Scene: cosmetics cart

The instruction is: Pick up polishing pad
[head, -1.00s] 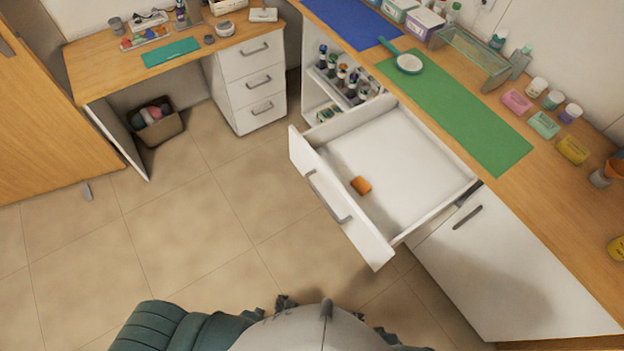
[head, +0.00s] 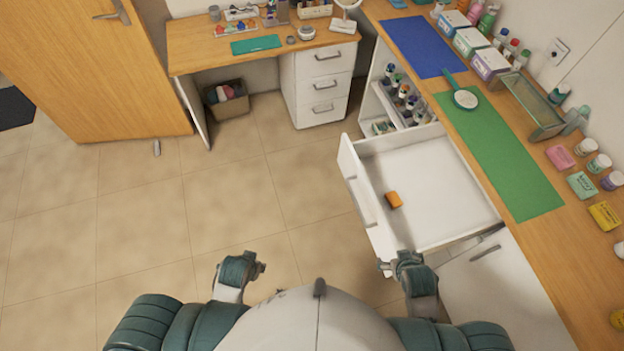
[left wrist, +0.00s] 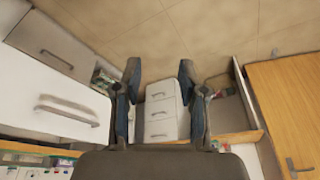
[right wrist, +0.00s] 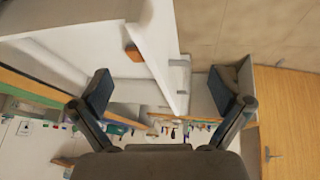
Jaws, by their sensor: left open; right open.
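A small orange block (head: 394,200), which looks like the polishing pad, lies in the open white drawer (head: 440,190), near its front panel. It also shows in the right wrist view (right wrist: 133,53). My left gripper (head: 252,264) is open and empty over the floor, well left of the drawer. My right gripper (head: 398,258) is open and empty by the near front corner of the drawer; the pad is not between its fingers. The left wrist view shows open fingers (left wrist: 160,72) with nothing between them.
The counter holds a green mat (head: 500,150), a blue mat (head: 424,47) and a round teal-handled mirror-like item (head: 464,98). A closed white cabinet (head: 500,290) stands below the drawer's right. A desk (head: 200,50) is at the back. The floor left of the drawer is clear.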

